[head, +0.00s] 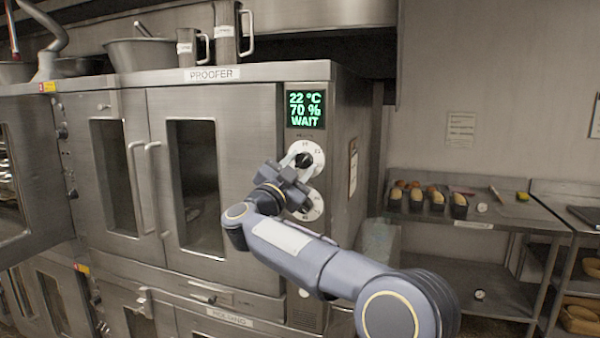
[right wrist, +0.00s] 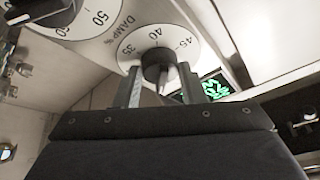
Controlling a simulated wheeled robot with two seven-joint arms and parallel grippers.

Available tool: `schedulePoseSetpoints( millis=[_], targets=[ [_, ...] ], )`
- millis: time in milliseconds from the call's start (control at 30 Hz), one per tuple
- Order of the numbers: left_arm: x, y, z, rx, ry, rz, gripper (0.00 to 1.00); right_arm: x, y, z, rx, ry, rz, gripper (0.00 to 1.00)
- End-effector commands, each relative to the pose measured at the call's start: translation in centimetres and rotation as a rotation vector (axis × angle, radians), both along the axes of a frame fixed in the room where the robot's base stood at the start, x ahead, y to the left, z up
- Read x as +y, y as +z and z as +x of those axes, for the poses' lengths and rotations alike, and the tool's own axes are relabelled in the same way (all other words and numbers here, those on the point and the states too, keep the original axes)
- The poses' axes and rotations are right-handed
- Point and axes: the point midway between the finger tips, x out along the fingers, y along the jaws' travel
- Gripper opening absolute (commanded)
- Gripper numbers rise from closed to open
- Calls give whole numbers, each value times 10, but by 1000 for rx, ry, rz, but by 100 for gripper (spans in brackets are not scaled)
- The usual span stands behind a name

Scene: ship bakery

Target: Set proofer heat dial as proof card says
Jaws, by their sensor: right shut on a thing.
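The proofer (head: 255,122) has a green display (head: 305,109) reading 22 °C, 70 % and WAIT. Below it is the upper white dial (head: 316,150), with 35, 40 and 45 marks in the right wrist view (right wrist: 189,43). My right gripper (head: 300,163) is at this dial, its fingers shut on the black knob (right wrist: 157,62) at the dial's centre. The knob's exact setting cannot be read. The lower dial (head: 313,211), labelled DAMP %, is partly hidden by my gripper. A framed card (head: 353,168) hangs on the proofer's right side, too small to read. My left gripper is out of view.
A paper notice (head: 461,129) is on the back wall, its text unreadable. A steel table (head: 480,215) at right holds several loaf tins (head: 437,200). The proofer's doors (head: 205,180) have long handles left of the dials. A pot and jugs (head: 225,35) stand on top.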

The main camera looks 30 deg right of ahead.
Motion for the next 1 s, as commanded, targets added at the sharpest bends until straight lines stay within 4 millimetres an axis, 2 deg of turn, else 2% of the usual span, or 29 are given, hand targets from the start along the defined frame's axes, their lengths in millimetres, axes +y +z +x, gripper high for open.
schedulePoseSetpoints(
  millis=[367, 1000],
  targets=[
    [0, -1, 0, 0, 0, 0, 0, 2, 2, 3, -274, 1, 235, 14],
    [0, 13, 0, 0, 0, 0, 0, 3, 5, 4, -688, -1, 589, 14]
  ],
)
